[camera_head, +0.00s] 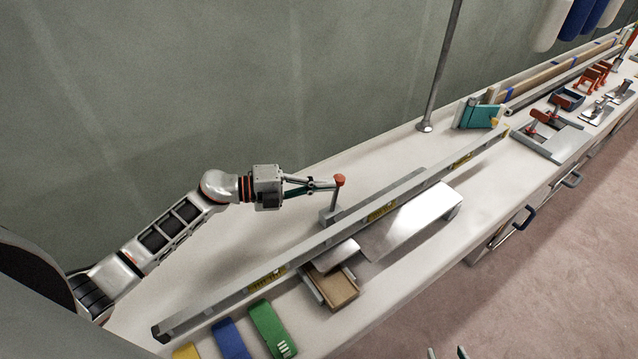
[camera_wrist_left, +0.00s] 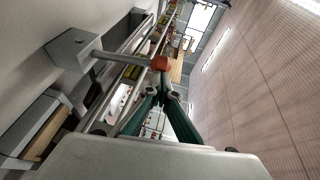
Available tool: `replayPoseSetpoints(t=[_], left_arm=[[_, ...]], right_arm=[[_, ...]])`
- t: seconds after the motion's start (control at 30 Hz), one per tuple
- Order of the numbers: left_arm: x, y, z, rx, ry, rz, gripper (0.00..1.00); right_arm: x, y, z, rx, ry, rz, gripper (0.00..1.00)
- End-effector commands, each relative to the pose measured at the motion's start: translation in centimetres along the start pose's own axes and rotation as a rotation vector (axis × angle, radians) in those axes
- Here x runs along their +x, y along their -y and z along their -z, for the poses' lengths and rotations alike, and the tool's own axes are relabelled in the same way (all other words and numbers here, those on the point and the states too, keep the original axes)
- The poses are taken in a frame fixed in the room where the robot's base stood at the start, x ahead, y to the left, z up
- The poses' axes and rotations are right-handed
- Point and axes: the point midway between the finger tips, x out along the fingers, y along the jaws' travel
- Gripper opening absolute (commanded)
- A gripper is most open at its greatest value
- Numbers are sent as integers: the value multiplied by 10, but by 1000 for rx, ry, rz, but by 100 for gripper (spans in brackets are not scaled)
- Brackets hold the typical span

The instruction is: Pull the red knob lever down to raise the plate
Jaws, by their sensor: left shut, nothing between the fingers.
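The red knob (camera_head: 340,180) tops a thin grey lever (camera_head: 335,197) that stands nearly upright from a grey block (camera_head: 328,215) behind a long level. In the left wrist view the red knob (camera_wrist_left: 161,63) is just beyond my fingertips, with its lever (camera_wrist_left: 120,55) running to the block (camera_wrist_left: 72,46). My left gripper (camera_head: 331,186) is shut and empty, its tips beside the knob; I cannot tell whether they touch. A silver plate (camera_head: 415,222) lies in front of the level. My right gripper (camera_head: 448,353) shows only two separated tips at the bottom edge.
The long grey level (camera_head: 325,238) crosses the white bench diagonally. A wooden block (camera_head: 338,287), a green block (camera_head: 272,328) and a blue block (camera_head: 230,340) lie near the front edge. A metal pole (camera_head: 438,75) stands behind. The bench behind the level is mostly clear.

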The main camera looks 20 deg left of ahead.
Motion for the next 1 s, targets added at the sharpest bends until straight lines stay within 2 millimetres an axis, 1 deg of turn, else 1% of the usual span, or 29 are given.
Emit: replayPoseSetpoints(t=[0.03,0.2,0.6,0.8,0.87,1.0], left_arm=[[5,6,-2,-1,-1,2,0],[24,8,-10,1,-2,2,0],[70,2,-28,1,-1,2,0],[88,-3,-36,-1,0,3,0],[92,-3,-39,-9,-2,-42,0],[103,-13,-42,-49,-1,-126,0]], right_arm=[[-4,-1,7,0,-2,-1,40],[-6,-2,12,0,-7,-1,40],[2,0,-3,0,1,0,40],[1,0,-4,0,4,0,40],[1,0,-4,0,4,0,40],[1,0,-3,0,3,0,40]])
